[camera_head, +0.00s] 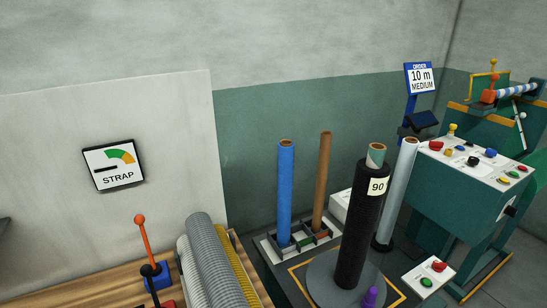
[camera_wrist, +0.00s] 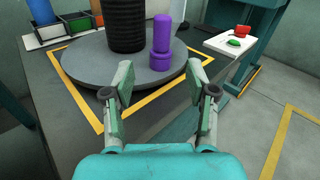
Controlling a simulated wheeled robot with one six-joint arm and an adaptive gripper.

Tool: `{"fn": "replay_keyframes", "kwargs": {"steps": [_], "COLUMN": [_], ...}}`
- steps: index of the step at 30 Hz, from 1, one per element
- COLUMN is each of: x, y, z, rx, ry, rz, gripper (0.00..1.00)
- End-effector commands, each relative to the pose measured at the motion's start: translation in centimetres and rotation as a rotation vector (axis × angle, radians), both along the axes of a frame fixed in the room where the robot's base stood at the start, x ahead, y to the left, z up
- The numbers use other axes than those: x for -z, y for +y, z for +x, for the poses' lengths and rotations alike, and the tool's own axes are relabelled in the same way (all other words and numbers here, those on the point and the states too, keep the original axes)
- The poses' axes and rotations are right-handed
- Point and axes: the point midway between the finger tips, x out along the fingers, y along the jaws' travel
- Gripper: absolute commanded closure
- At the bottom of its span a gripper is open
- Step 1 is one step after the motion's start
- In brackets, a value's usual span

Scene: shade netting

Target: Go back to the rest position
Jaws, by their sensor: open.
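My gripper (camera_wrist: 160,82) shows in the wrist view with its two fingers apart and nothing between them. It is in front of a round grey turntable (camera_wrist: 85,68), near its front edge. A black roll (camera_wrist: 125,28) stands upright on the turntable, and a purple peg (camera_wrist: 161,36) stands beside it. In the head view the black roll (camera_head: 362,228) carries a "90" label, and the purple peg (camera_head: 370,297) is at the bottom edge. My gripper does not show in the head view.
Blue (camera_head: 285,195) and brown (camera_head: 322,180) tubes stand in a divided rack. A pale roll (camera_head: 397,195) stands behind the turntable. A green machine (camera_head: 465,205) with buttons is at right, with a small button box (camera_head: 428,279) below. Grey rolls (camera_head: 213,260) and levers are at left.

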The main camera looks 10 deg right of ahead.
Motion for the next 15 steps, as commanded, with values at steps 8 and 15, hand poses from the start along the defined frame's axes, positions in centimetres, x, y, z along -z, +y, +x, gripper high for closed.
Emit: {"fn": "replay_keyframes", "kwargs": {"steps": [8, 15], "x": [-0.3, -2.6], "y": [4.3, 7.8], "z": [-9.4, -17.8], "rx": [-0.098, -0.202], "ry": [0.243, 0.437], "rz": [-0.552, -1.126], "gripper": [0.43, 0.43]}}
